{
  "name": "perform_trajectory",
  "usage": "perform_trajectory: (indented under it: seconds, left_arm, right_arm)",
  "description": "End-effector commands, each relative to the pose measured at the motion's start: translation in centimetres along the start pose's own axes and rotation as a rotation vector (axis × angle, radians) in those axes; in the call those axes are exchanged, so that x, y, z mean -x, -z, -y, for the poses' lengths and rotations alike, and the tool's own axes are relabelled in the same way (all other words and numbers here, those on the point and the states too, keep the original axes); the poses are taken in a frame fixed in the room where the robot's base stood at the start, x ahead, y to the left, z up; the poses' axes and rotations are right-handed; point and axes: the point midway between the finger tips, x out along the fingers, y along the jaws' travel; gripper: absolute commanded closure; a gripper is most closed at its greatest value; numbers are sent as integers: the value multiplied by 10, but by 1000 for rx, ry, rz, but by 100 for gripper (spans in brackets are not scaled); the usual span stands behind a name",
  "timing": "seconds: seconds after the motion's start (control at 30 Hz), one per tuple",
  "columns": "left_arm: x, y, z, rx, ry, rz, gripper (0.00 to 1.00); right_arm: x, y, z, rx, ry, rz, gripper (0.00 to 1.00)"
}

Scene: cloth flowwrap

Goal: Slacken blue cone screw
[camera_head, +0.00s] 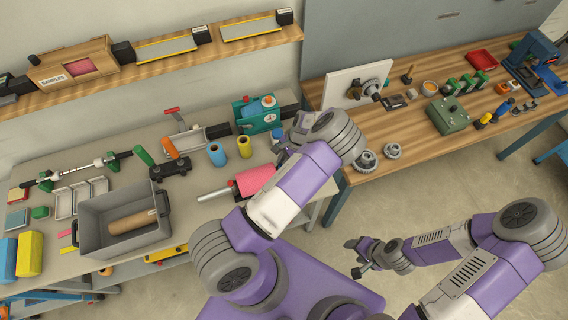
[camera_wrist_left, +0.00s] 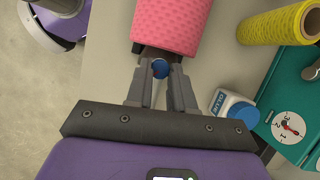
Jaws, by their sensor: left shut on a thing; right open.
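The blue cone screw (camera_wrist_left: 160,68) shows as a small round blue end at the near end of the pink roll (camera_wrist_left: 172,25) in the left wrist view. My left gripper (camera_wrist_left: 160,74) is shut on it, with a fingertip on either side. The fingers and a dark part cover the rest of the screw. In the head view the pink roll (camera_head: 254,180) lies on the grey bench, and my left arm hides the screw and the left gripper. My right gripper (camera_head: 356,258) is open and empty over the floor, away from the bench.
A glue bottle (camera_wrist_left: 232,108) stands close to the right of my left fingers. A teal device with a dial (camera_head: 256,114) and a yellow roll (camera_head: 244,147) sit behind the pink roll. A grey bin (camera_head: 97,217) stands to the left. A wooden workbench (camera_head: 400,150) is at right.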

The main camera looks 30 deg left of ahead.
Motion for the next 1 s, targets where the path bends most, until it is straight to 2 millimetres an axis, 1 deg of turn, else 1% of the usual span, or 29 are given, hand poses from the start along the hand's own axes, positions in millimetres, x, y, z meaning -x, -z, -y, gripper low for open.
perform_trajectory:
  seconds: [0.03,0.1,0.53,0.73,1.0]
  left_arm:
    - [-1,2,2,39,-17,-6,100]
    - [-1,2,2,97,-41,-5,100]
    - [-1,-1,5,401,-167,-1,100]
    - [-1,-1,5,483,-202,0,100]
    - [0,-2,5,525,-220,2,100]
  right_arm:
    - [-6,0,-2,0,0,0,42]
    - [-10,0,-4,0,0,0,42]
    - [-28,1,-10,0,0,0,42]
    - [-32,1,-12,0,0,0,42]
    - [-34,2,-13,0,0,0,42]
